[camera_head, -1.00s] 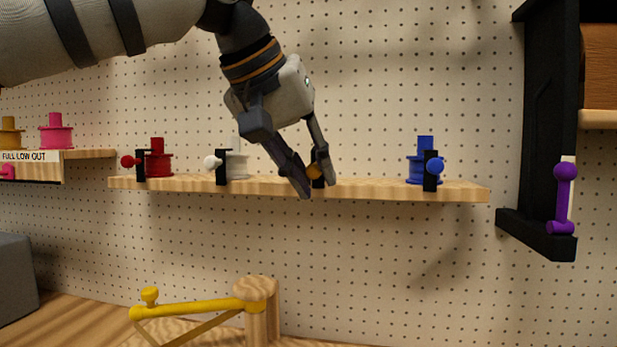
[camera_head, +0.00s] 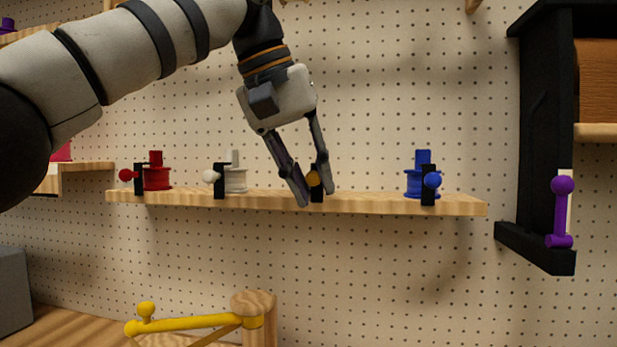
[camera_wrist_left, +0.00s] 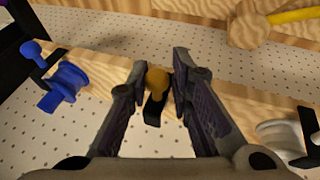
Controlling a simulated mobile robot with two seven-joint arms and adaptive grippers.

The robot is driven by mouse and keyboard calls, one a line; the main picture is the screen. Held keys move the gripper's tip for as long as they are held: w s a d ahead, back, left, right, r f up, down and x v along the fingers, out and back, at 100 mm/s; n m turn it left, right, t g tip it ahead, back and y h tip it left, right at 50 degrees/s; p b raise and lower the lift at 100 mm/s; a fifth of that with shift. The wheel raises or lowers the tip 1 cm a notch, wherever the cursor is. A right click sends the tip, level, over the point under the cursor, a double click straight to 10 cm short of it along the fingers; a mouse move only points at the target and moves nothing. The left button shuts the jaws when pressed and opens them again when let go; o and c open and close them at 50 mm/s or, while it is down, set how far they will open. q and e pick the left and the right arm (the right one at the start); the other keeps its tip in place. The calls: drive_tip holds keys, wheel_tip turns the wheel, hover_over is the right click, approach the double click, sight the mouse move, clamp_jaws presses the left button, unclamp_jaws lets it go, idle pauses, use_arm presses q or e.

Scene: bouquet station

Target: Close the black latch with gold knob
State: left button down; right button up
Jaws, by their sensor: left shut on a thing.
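The black latch (camera_head: 317,194) with its gold knob (camera_head: 313,179) is on the front of the middle wooden shelf (camera_head: 380,204). My left gripper (camera_head: 316,196) points down at it with one finger on each side of the knob, shut on it. In the left wrist view, the gold knob (camera_wrist_left: 158,80) sits between the two fingers (camera_wrist_left: 159,72), and the black latch (camera_wrist_left: 154,109) extends below it in the picture. My right gripper is not in view.
A black frame with a purple handle (camera_head: 561,213) is at right. A yellow bracket (camera_head: 185,322) is below.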

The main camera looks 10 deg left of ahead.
use_arm(q)
drive_tip(key=shift+d+f, duration=0.25)
drive_tip(key=c, duration=1.7)
unclamp_jaws()
drive_tip(key=shift+o, duration=0.9)
drive_tip(key=shift+w+d, duration=0.1)
drive_tip(key=shift+d, duration=0.05)
drive_tip(key=shift+r, duration=0.1)
drive_tip(key=shift+a, duration=0.2)
drive_tip(key=s+a+r, duration=0.4)
drive_tip(key=s+a, duration=0.5)
drive_tip(key=s, duration=0.1)
drive_tip(key=shift+s+a+r, duration=0.15)
drive_tip(key=shift+s+r, duration=0.1)
drive_tip(key=shift+s, duration=0.15)
